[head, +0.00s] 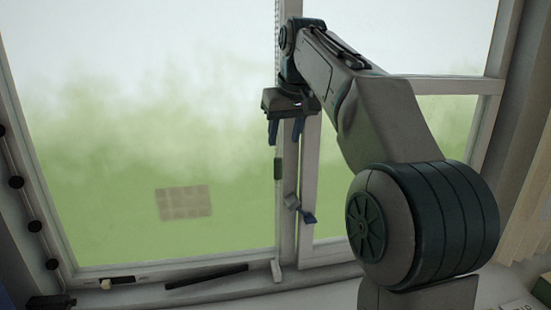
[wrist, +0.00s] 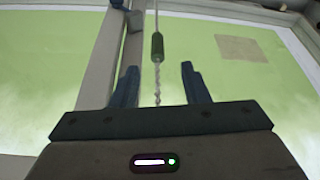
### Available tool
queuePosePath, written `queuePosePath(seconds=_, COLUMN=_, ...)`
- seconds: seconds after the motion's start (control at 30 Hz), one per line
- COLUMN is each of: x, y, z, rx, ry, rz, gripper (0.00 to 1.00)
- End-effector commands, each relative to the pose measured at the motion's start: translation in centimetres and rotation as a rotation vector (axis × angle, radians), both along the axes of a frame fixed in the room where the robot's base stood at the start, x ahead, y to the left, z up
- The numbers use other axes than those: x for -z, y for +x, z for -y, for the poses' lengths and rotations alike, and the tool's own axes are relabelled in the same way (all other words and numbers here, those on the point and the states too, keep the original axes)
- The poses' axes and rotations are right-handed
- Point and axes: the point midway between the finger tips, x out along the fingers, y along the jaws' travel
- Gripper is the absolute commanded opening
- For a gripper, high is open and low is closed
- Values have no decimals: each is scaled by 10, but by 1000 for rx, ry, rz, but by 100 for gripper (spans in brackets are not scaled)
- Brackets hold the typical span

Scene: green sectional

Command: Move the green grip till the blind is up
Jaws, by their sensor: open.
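The green grip (head: 278,168) is a small dark green cylinder hanging upright in front of the window's middle post. A beaded chain runs above it, and a thin cord continues from its other end. My gripper (head: 284,142) points down above the grip, open and empty. In the wrist view the green grip (wrist: 157,46) lies just beyond the fingertips and sideways between them, with the beaded chain (wrist: 157,85) running between the fingers of my gripper (wrist: 159,70). The fingers do not appear to touch the grip. I cannot make out the blind in either view.
A blue-ended window handle (head: 307,216) sticks out from the post below the grip, to its right. The sill holds a black bar (head: 206,277) and a small pale and black object (head: 118,283). A tan patch (head: 184,202) shows at the left pane. Pale slats (head: 526,225) hang at the right.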

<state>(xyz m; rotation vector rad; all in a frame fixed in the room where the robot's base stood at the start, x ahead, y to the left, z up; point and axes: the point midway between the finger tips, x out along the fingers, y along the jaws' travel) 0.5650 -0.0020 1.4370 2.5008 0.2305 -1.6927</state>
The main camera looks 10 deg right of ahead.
Motion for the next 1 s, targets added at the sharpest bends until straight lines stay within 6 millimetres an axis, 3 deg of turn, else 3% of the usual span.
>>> queuePosePath(seconds=0.1, x=-12, y=7, z=4, rx=-5, ry=9, rz=6, gripper=41)
queuePosePath(seconds=0.27, x=-6, y=12, z=5, rx=-7, ry=11, rz=8, gripper=41)
queuePosePath(seconds=0.8, x=90, y=50, z=-3, rx=-7, ry=10, rz=6, gripper=41)
queuePosePath(seconds=1.0, x=108, y=58, z=-5, rx=-6, ry=11, rz=9, gripper=41)
